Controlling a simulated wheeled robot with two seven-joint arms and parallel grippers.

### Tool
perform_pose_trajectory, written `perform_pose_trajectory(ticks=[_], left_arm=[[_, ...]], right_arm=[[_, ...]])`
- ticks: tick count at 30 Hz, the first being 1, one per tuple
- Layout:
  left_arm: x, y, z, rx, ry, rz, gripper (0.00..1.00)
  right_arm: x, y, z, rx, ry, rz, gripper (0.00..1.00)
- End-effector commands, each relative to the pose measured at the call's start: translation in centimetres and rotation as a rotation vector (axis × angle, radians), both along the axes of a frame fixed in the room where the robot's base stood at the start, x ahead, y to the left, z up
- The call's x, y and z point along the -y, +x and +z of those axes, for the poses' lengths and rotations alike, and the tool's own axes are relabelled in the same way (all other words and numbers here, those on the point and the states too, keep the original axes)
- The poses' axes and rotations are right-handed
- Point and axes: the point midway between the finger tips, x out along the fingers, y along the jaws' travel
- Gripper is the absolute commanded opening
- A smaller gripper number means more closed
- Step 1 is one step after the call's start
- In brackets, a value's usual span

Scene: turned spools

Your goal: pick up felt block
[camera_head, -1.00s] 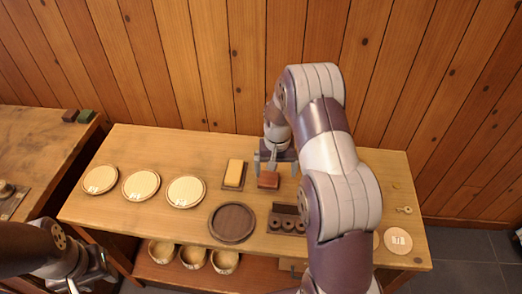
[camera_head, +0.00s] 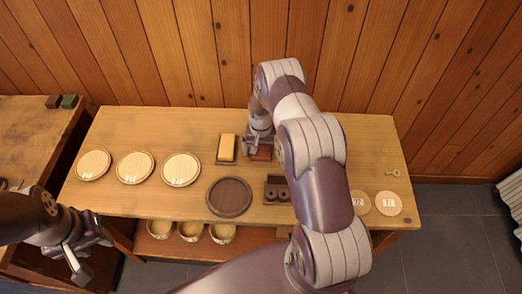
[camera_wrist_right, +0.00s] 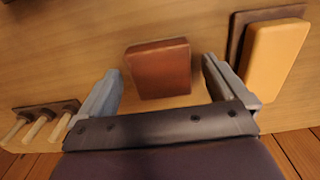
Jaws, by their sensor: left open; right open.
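A reddish-brown block (camera_head: 262,154), which I take to be the felt block, lies on the wooden table near its back edge. It is partly hidden by my right arm in the head view. In the right wrist view the block (camera_wrist_right: 158,70) shows between the two fingers of my right gripper (camera_wrist_right: 161,80), with a gap on each side. My right gripper (camera_head: 257,150) is open and holds nothing. My left gripper (camera_head: 90,256) is open and empty, off the table's front left.
A yellow block (camera_head: 227,147) on a dark base stands just left of the reddish-brown block. A dark round tray (camera_head: 229,197) and a dark rack (camera_head: 277,191) are nearer the front. Several pale discs (camera_head: 134,167) lie on the left, with bowls (camera_head: 191,231) below.

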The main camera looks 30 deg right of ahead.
Motion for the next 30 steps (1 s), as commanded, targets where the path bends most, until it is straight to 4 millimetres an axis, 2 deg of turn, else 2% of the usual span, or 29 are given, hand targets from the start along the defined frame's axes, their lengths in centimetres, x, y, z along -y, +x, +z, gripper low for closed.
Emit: perform_pose_trajectory(ticks=[5,9,11,19,23,28,30], left_arm=[[0.0,0.0,-0.1,0.000,0.000,0.000,0.43],[0.0,0.0,-0.1,0.000,0.000,0.000,0.43],[0.0,0.0,-0.1,0.000,0.000,0.000,0.43],[0.0,0.0,-0.1,0.000,0.000,0.000,0.43],[0.0,0.0,-0.5,0.000,0.000,0.000,0.43],[0.0,0.0,-1.7,0.000,0.000,0.000,0.43],[0.0,0.0,-2.0,0.000,0.000,0.000,0.43]], right_arm=[[0.0,0.0,-0.1,0.001,-0.001,0.000,1.00],[0.0,0.0,0.0,0.001,-0.001,0.000,0.54],[0.0,0.0,0.0,0.001,-0.001,0.000,0.38],[0.0,0.1,0.1,0.002,-0.001,0.000,0.38],[0.0,0.1,0.8,0.003,-0.001,0.000,0.38],[0.0,0.2,3.6,0.006,-0.001,0.000,0.38],[1.0,-0.8,4.6,0.003,-0.001,-0.003,0.38]])
